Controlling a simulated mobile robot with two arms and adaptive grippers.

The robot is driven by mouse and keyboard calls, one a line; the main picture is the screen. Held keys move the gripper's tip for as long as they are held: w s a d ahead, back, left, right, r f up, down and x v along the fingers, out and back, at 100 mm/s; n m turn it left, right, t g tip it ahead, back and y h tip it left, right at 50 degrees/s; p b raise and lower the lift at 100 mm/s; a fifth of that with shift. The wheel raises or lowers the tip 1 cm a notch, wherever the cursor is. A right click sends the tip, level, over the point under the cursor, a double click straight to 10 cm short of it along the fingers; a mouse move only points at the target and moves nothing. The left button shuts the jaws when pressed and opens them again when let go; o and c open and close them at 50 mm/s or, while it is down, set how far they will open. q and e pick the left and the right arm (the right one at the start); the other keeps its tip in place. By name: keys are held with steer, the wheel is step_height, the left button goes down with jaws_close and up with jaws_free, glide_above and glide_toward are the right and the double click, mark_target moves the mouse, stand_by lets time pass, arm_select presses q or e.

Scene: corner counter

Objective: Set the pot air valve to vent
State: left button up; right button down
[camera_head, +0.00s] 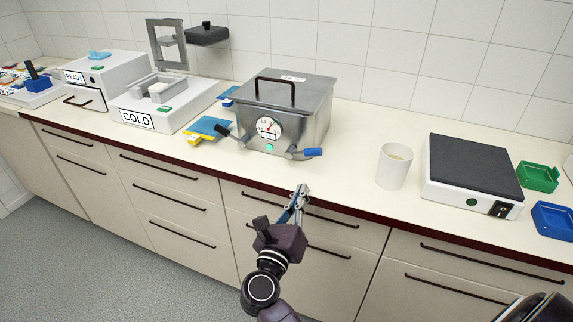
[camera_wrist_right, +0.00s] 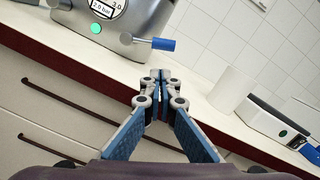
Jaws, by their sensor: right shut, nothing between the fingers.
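The pot (camera_head: 285,108) is a steel box with a lid and a dark handle, standing on the counter in the middle of the head view. Its front has a round gauge (camera_head: 269,129), a green light (camera_head: 269,147), a lever with a blue grip (camera_head: 312,152) at the lower right and a dark-tipped lever (camera_head: 224,132) at the left. I cannot tell which lever is the air valve. In the right wrist view the blue grip (camera_wrist_right: 163,44) shows above my fingertips. My right gripper (camera_head: 301,190) is shut and empty, in front of the counter edge, apart from the pot. My left gripper is not in view.
A white cup (camera_head: 394,166) and a hot plate (camera_head: 470,172) stand right of the pot, with green (camera_head: 538,177) and blue trays (camera_head: 554,218) beyond. A COLD unit (camera_head: 165,108) and a READY unit (camera_head: 105,77) stand left. The counter between pot and cup is clear.

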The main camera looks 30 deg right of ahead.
steer(key=shift+r+m+g, duration=0.3)
steer(key=shift+r+m, duration=0.1)
steer(key=shift+m, duration=0.4)
steer(key=shift+s, duration=0.1)
steer(key=p+x, duration=0.2)
steer(key=x, duration=0.7)
steer(key=shift+s+r, duration=0.1)
steer(key=shift+w+d+p, duration=0.3)
steer(key=shift+w+d, duration=0.1)
steer(key=shift+d, duration=0.05)
steer(key=shift+w, duration=0.1)
